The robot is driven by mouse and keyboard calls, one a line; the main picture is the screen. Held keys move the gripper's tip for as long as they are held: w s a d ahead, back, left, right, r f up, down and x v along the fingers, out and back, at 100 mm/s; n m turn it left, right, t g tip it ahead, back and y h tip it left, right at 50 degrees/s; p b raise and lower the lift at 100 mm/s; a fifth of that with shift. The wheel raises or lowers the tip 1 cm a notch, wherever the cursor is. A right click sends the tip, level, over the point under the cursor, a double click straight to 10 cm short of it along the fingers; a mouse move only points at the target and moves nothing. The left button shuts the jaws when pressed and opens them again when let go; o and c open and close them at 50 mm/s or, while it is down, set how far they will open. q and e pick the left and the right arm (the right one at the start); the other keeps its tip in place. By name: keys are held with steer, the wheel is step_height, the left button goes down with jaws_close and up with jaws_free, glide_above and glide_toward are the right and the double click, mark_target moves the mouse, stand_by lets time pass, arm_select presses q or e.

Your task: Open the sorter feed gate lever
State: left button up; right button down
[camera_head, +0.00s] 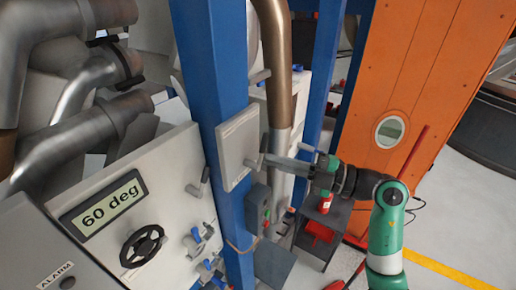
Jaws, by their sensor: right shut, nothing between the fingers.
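My right gripper (268,158) comes in from the right on a green and black arm. Its fingers are shut and empty. They point left at a pale box (235,145) on a blue post, beside a small grey lever or handle on the box's face. I cannot tell whether the fingertips touch it. Another grey lever (198,185) sticks out of the white panel (165,190) left of the post. None of these carries a readable label, so I cannot tell which is the sorter feed gate lever. My left gripper is out of view.
The panel has a display (103,206) reading "60 deg", a black handwheel (143,245) and blue-handled valves. A blue post (215,60) and a brown pipe (273,50) stand close to my gripper. An orange door (425,80) is at right.

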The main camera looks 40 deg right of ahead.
steer(key=s+d+f+m+h, duration=0.2)
steer(key=d, duration=0.3)
steer(key=r+x, duration=0.1)
steer(key=x, duration=0.9)
arm_select(q)
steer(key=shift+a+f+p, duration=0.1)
steer(key=shift+p, duration=0.2)
arm_select(e)
steer(key=d, duration=0.1)
steer(key=d+f, duration=0.1)
steer(key=d, duration=0.1)
steer(key=shift+w+d+f+n+t, duration=0.2)
steer(key=shift+f+n+t, duration=0.1)
steer(key=shift+t, duration=0.1)
steer(key=shift+r, duration=0.1)
